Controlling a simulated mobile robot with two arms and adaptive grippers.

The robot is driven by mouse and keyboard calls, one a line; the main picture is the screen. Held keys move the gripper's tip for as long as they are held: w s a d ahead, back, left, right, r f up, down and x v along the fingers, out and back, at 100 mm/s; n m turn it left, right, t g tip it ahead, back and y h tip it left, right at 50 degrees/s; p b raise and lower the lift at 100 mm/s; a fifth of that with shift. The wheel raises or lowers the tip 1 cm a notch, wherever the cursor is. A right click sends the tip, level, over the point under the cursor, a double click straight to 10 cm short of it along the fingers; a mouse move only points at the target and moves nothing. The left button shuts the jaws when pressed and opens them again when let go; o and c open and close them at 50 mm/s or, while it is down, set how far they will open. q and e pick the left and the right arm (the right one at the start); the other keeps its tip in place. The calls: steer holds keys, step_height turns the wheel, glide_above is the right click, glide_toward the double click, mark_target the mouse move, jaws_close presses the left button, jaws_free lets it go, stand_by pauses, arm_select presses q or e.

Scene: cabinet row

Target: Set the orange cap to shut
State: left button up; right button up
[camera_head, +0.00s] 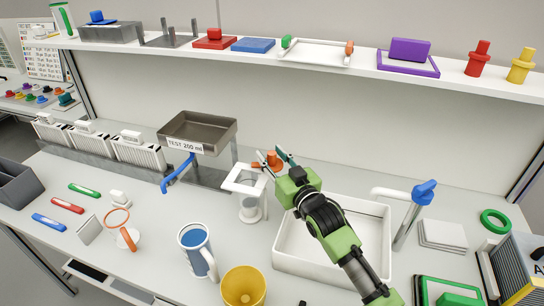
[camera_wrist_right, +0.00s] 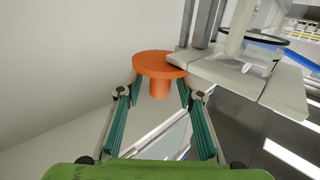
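The orange cap (camera_head: 272,158) shows in the head view at the upper right corner of a white stand (camera_head: 243,180) with a clear vessel. In the right wrist view the cap (camera_wrist_right: 158,64) is a flat orange disc with a short stem, beside the stand's pale plates (camera_wrist_right: 235,75). My right gripper (camera_head: 276,162) reaches in from the lower right. Whether a fingertip touches the disc is unclear. My left gripper is not in view.
A grey tray labelled "TEST 200 ml" (camera_head: 205,131) with a blue tap stands left of the white stand. A white basin (camera_head: 283,255) lies under my right arm. A blue-filled mug (camera_head: 192,240) and a yellow cup (camera_head: 243,285) stand in front. A loaded shelf (camera_head: 330,60) runs above.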

jaws_close()
steer(key=shift+a, duration=0.1)
steer(key=shift+s+a+r+m+t+h+p, duration=0.1)
steer(key=shift+s+r+m+t+h+p, duration=0.1)
steer(key=shift+m+t+h+p, duration=0.15)
steer(key=shift+s+m+h, duration=0.15)
steer(key=shift+m+h, duration=0.3)
steer(key=shift+h, duration=0.2)
steer(key=shift+f, duration=0.1)
jaws_free()
